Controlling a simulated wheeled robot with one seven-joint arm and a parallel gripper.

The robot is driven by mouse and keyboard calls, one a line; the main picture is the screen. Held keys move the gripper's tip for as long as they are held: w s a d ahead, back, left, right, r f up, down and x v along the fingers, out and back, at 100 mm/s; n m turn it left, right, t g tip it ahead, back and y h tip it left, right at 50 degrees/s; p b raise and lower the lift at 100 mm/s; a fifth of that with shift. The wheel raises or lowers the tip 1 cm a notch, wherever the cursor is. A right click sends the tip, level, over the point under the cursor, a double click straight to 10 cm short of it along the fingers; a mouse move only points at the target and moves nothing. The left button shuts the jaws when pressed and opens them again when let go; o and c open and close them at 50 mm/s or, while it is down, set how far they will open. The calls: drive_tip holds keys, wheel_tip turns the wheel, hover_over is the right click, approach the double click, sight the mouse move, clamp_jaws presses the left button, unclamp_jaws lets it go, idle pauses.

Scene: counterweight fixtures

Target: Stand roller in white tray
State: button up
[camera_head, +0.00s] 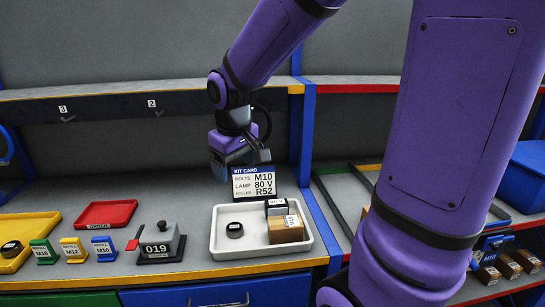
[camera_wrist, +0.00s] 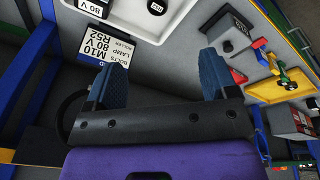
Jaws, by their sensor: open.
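A brown box (camera_head: 286,230) and a dark labelled box (camera_head: 276,207) share the tray. My gripper (camera_head: 236,158) is above and behind the tray, open and empty, its blue fingers (camera_wrist: 160,80) wide apart.
A kit card (camera_head: 254,182) reading M10, 80 V, R52 stands behind the tray. The 019 device (camera_head: 160,243) is left of it.

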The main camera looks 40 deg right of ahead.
drive_tip(key=s+a+r+t, duration=0.1)
drive_tip(key=s+r, duration=0.3)
drive_tip(key=s, duration=0.4)
drive_tip(key=s+a+r+m+t+y, duration=0.1)
drive_tip(key=s+r, duration=0.3)
drive_tip(key=s, duration=0.4)
drive_tip(key=shift+a+r+t, duration=0.2)
drive_tip(key=shift+a+t, duration=0.3)
drive_tip(key=shift+t, duration=0.1)
